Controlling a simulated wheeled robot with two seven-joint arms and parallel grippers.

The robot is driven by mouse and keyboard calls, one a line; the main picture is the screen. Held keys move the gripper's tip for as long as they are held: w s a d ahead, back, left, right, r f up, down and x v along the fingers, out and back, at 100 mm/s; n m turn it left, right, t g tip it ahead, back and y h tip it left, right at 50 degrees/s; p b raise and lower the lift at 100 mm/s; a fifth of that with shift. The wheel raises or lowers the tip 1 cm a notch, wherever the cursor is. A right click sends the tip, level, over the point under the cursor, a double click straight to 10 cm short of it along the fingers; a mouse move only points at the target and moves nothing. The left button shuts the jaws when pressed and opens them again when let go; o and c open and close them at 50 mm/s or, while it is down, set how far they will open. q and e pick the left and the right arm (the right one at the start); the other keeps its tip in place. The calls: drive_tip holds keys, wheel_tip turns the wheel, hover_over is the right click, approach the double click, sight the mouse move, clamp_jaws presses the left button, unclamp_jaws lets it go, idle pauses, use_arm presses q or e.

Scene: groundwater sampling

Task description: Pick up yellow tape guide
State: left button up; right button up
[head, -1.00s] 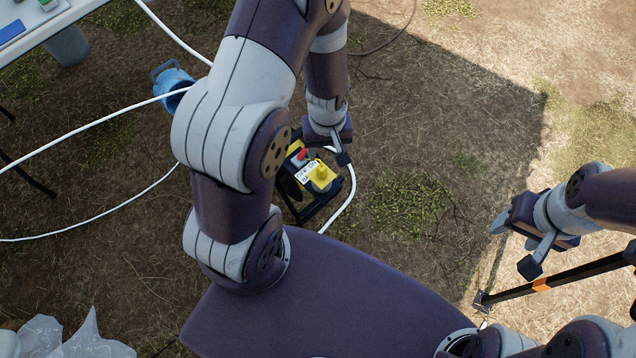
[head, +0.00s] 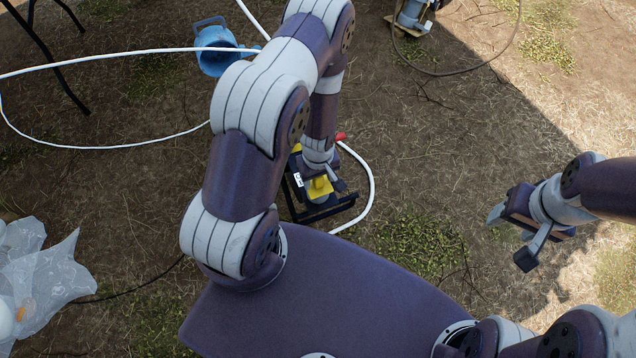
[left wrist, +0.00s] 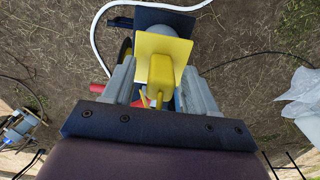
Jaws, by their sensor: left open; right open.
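The yellow tape guide (left wrist: 161,72) is an upright yellow block on a yellow plate in the left wrist view. It belongs to a black-framed device on the ground; in the head view a little of its yellow (head: 319,184) shows below my left gripper. My left gripper (head: 325,178) is open and points down at it. In the left wrist view the two grey fingers stand on either side of the yellow block, with a visible gap on both sides. My right gripper (head: 512,236) is open and empty, well to the right above the ground.
The device's black frame (head: 330,212) stands on dry grass just beyond my base. A white hose (head: 372,185) curves around its right side. A blue container (head: 214,50) lies at the back left, and a clear plastic bag (head: 45,275) at the left.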

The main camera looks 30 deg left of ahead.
use_arm(q)
clamp_jaws()
drive_tip(key=shift+r, duration=0.1)
